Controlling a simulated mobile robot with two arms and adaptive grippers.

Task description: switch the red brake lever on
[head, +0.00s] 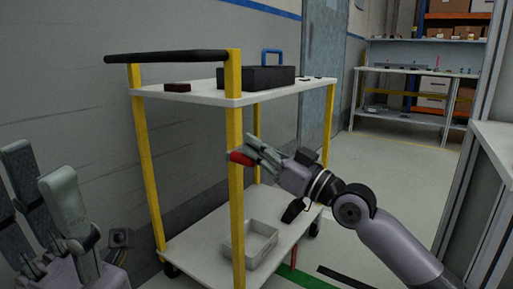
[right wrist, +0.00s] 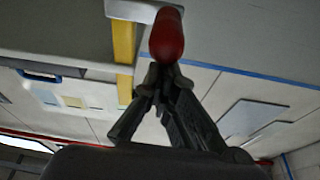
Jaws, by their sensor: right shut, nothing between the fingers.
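The red brake lever (head: 240,158) shows at the cart's front yellow post, below the top shelf. In the right wrist view its rounded red end (right wrist: 167,36) points toward the camera, just beyond the fingertips. My right gripper (head: 258,152) is shut and empty, with its fingertips right at the lever. In the right wrist view the closed fingertips (right wrist: 160,82) overlap the lever's lower end; I cannot tell whether they touch it. My left gripper (head: 45,185) is at the lower left, away from the cart, with its fingers apart.
The cart's white top shelf (head: 200,97) holds a black case (head: 256,78) with a blue handle and a small dark red block (head: 177,87). A grey bin (head: 250,243) sits on its lower shelf. A wall stands behind the cart. Open floor (head: 395,185) lies to the right.

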